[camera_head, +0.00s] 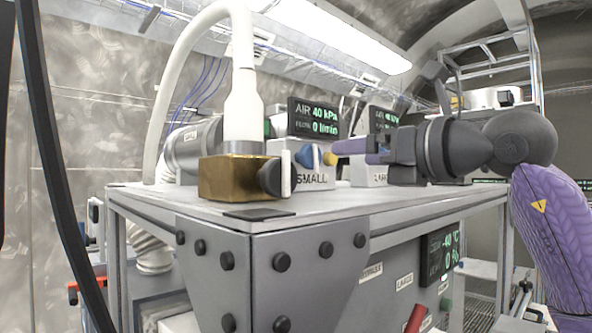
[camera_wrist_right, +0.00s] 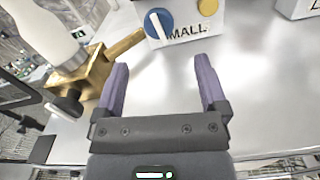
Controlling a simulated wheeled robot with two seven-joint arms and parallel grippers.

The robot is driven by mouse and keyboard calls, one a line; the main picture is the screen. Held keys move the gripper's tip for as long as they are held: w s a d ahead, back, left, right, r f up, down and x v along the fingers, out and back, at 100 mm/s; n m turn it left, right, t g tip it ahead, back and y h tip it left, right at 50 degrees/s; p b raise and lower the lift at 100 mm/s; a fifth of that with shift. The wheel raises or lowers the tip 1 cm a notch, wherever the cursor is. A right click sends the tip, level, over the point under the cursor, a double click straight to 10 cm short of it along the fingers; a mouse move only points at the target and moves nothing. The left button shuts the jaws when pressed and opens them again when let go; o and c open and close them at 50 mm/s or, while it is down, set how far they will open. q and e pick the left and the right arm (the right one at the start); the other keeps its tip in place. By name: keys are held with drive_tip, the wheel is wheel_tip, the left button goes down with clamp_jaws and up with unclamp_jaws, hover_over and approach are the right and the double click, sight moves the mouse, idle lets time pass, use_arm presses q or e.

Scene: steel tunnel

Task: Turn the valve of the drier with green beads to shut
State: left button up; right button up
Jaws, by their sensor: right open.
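My right gripper (camera_head: 345,152) reaches in from the right above the table top, its purple fingers pointing left. In the right wrist view it is open (camera_wrist_right: 161,85), with nothing between the fingers. Beyond the fingertips, apart from them, is a white box marked SMALL (camera_head: 315,181), with a round blue knob (camera_wrist_right: 158,24) bearing a white bar and a yellow knob (camera_wrist_right: 207,7). A brass block (camera_head: 228,178) with a black knob (camera_head: 270,178) and white lever stands left of it, under a white bottle-shaped fitting (camera_head: 243,105). I cannot make out green beads. My left gripper is not in view.
The grey metal table (camera_head: 345,213) has bare room in front of the boxes. A second white box (camera_head: 370,174) stands behind my right gripper. Displays (camera_head: 313,118) stand above the boxes. A thick white hose (camera_head: 170,90) arches at the left. Bolted corner plates edge the table.

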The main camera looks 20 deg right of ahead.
sight(314, 156)
drive_tip(key=p+x, duration=0.1)
drive_tip(key=x, duration=0.1)
drive_tip(key=p+x, duration=0.1)
drive_tip(key=x, duration=0.4)
drive_tip(key=shift+w+a+r+p, duration=0.1)
drive_tip(key=shift+w+r+p, duration=0.15)
drive_tip(key=shift+p, duration=0.15)
drive_tip(key=shift+w+a+f, duration=0.1)
drive_tip(key=shift+w+f, duration=0.05)
drive_tip(key=shift+w, duration=0.1)
clamp_jaws()
drive_tip(key=shift+m, duration=0.8)
unclamp_jaws()
